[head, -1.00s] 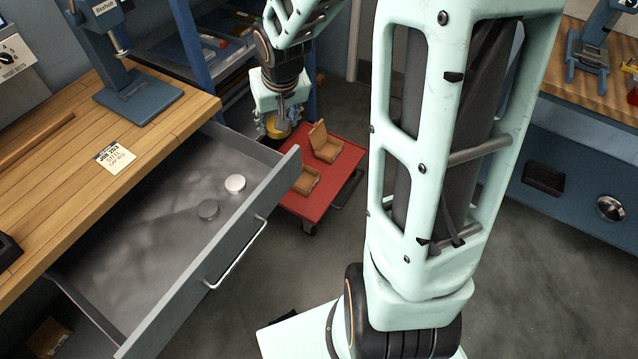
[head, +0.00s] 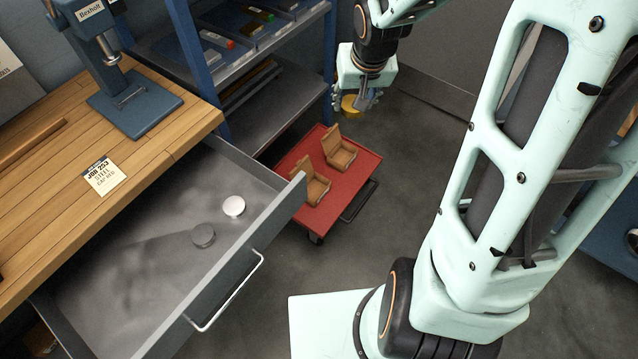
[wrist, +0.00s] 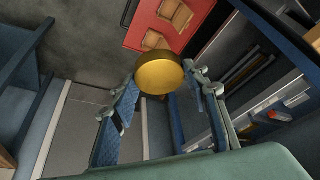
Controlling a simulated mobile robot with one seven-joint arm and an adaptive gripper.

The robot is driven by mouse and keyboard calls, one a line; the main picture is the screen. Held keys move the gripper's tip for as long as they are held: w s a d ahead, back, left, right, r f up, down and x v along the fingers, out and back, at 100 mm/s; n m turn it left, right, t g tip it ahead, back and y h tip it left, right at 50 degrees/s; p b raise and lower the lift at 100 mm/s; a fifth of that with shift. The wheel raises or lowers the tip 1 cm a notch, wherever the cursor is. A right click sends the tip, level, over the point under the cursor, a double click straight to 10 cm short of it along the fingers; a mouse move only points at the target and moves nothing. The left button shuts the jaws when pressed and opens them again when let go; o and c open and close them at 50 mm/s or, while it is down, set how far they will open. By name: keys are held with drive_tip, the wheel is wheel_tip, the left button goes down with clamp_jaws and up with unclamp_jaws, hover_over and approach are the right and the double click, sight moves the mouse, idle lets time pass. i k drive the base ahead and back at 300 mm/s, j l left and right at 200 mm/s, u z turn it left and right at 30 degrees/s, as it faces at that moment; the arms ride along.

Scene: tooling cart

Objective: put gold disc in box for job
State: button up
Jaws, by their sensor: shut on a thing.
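My gripper (head: 357,108) is shut on the gold disc (head: 350,104), up in the air to the upper right of the red cart. In the wrist view the gold disc (wrist: 160,73) sits between the fingertips (wrist: 163,85). Two open brown boxes stand on the cart: the rear box (head: 341,156) and the front box (head: 314,190), lids raised. The boxes also show in the wrist view (wrist: 175,13), beyond the disc. A job card (head: 104,176) on the wooden bench reads "JOB 253"; its smaller lines are hard to read.
The red cart (head: 309,216) stands on the floor beside a blue shelf unit (head: 270,105). An open grey drawer (head: 130,270) holds a bright silver disc (head: 233,206) and a darker grey disc (head: 203,236). Floor right of the cart is clear.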

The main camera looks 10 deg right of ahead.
sight(314, 193)
drive_tip(key=i+l, duration=0.75)
drive_tip(key=i, duration=0.15)
